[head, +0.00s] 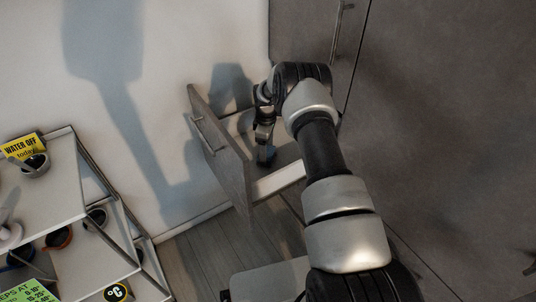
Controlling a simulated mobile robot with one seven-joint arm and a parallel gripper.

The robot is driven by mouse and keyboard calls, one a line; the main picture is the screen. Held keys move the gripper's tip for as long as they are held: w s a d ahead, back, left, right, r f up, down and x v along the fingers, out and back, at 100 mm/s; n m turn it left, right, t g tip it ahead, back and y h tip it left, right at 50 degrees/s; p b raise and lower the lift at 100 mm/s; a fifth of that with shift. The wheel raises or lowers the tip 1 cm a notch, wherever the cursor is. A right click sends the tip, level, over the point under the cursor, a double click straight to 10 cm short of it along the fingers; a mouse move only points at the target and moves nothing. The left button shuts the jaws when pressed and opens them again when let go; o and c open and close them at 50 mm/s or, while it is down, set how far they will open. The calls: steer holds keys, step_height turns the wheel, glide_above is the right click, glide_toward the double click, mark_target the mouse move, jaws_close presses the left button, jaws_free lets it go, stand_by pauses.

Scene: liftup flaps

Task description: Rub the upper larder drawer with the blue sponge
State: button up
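The upper larder drawer (222,158) is pulled out from the tall grey cabinet, with its grey front and bar handle facing left. Its light side wall (278,182) faces me. My gripper (265,146) points down inside the open drawer, behind the front panel. My arm hides part of the drawer's right end. I cannot tell whether the sponge touches the drawer's bottom.
The tall grey cabinet (440,120) with a vertical handle (337,32) fills the right. A shelf rack (90,205) at the left holds cups and a yellow "WATER OFF" sign (24,146). Wooden floor (205,255) lies free between rack and drawer. A white wall stands behind.

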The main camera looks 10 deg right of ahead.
steer(key=shift+w+a+f+b, duration=0.2)
steer(key=shift+w+b, duration=0.4)
steer(key=shift+b, duration=0.35)
steer(key=shift+w+a+f+b, duration=0.2)
steer(key=shift+w+b, duration=0.35)
steer(key=shift+b, duration=0.35)
steer(key=shift+w+a+r+b, duration=0.1)
steer(key=shift+w+r+b, duration=0.1)
steer(key=shift+w+b, duration=0.2)
steer(key=shift+w+a+f+b, duration=0.15)
steer(key=shift+w+b, duration=0.1)
steer(key=shift+b, duration=0.35)
steer(key=shift+w+a+b, duration=0.15)
steer(key=shift+w+b, duration=0.5)
steer(key=shift+b, duration=0.55)
steer(key=shift+w+a+r, duration=0.15)
steer(key=shift+w+a, duration=0.05)
steer(key=shift+w, duration=0.3)
steer(key=shift+w+a+r, duration=0.15)
steer(key=shift+w, duration=0.35)
step_height(320, 180, up, 6)
steer(key=p, duration=0.2)
steer(key=shift+p, duration=0.3)
